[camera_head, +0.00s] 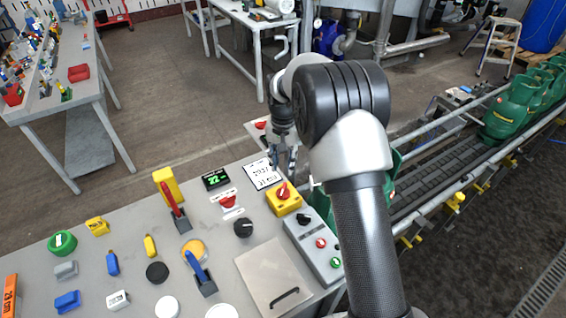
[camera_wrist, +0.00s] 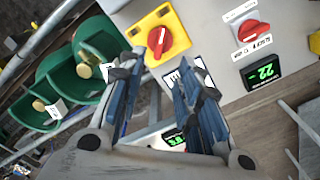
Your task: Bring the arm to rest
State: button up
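My gripper (camera_head: 285,165) hangs from my arm above the back right part of the grey control table (camera_head: 130,230), fingers pointing down. In the wrist view my gripper (camera_wrist: 160,68) shows two separate blue-grey fingers with an empty gap between them. Beyond the fingertips is a yellow box with a red rotary switch (camera_wrist: 160,41); the head view shows this switch (camera_head: 283,191) just below the gripper. I cannot tell the exact height above the table. A white label (camera_head: 262,173) and a green-digit display (camera_head: 216,179) lie beside it.
A conveyor (camera_head: 440,160) with green cylinders (camera_head: 512,112) runs along the right. Upright levers, red (camera_head: 172,200) and blue (camera_head: 198,268), stand on the table among knobs and blocks. A grey box with buttons (camera_head: 318,246) sits at its right edge. Open floor (camera_head: 170,110) lies behind.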

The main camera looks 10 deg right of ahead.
jog(key=s+r+n+t, duration=0.2)
jog(key=s+r+n, duration=0.1)
jog(key=s+r, duration=1.4)
jog(key=s+r+n+t, duration=0.2)
jog(key=s, duration=1.7)
jog(key=shift+r+n+t, duration=0.25)
jog(key=shift+n+t, duration=0.05)
jog(key=shift+s, duration=0.1)
